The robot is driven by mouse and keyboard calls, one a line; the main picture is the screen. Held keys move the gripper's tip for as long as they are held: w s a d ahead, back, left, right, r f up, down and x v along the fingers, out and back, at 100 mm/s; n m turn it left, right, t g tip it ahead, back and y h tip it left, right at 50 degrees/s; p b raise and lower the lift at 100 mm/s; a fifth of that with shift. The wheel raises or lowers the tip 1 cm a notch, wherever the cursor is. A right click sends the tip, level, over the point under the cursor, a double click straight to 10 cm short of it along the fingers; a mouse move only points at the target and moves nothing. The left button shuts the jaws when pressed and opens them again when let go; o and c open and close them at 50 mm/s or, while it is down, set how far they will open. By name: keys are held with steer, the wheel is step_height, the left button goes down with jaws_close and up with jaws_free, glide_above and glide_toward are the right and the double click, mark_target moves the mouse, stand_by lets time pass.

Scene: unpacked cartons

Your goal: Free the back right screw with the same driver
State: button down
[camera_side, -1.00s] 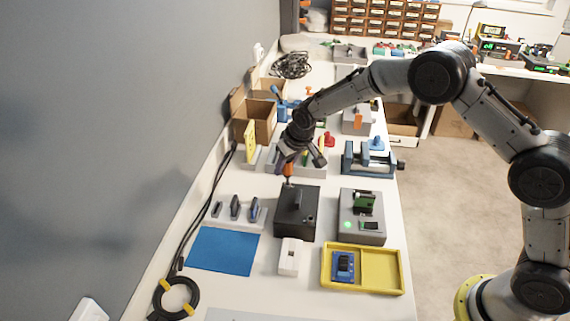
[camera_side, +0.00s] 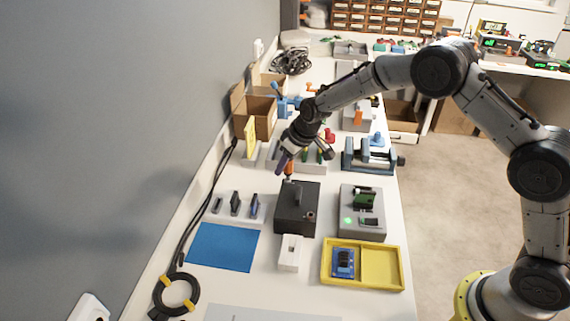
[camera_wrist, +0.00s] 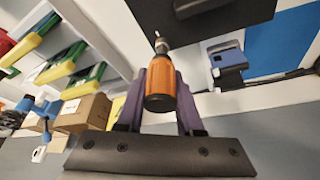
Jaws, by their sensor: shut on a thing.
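My gripper (camera_side: 289,166) is shut on the orange-handled driver, which points down over the far edge of a dark box. In the wrist view the driver's orange handle (camera_wrist: 161,88) sits between my two purple fingers, with its metal shaft toward the box. The dark box (camera_side: 284,222) has a raised black bar on top. It also shows at the top of the wrist view (camera_wrist: 235,14). One round screw-like spot (camera_side: 311,216) shows near its front right corner. I cannot tell whether the driver tip touches the box, and the back right screw is not clear.
A grey fixture (camera_side: 349,231) with a green light stands to the right of the box. A yellow tray (camera_side: 382,287), a white block (camera_side: 289,266) and a blue mat (camera_side: 223,247) lie nearer. A blue vise (camera_side: 368,161) and open cardboard boxes (camera_side: 258,119) stand farther back.

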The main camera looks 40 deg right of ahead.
steer(key=n, duration=0.2)
steer(key=n+g+y, duration=0.1)
steer(key=n, duration=0.1)
steer(key=n+y, duration=0.1)
steer(key=n, duration=0.1)
steer(key=shift+s+f+n+g, duration=0.1)
steer(key=shift+s+n+g, duration=0.2)
steer(key=shift+n, duration=0.1)
steer(key=n, duration=0.2)
steer(key=n+g, duration=0.1)
steer(key=n, duration=0.1)
steer(key=n+g+y, duration=0.1)
steer(key=n, duration=0.2)
steer(key=shift+s+a, duration=0.2)
steer(key=shift+a, duration=0.05)
steer(key=shift+m, duration=1)
steer(key=shift+w+r, duration=0.1)
steer(key=shift+r, duration=2.3)
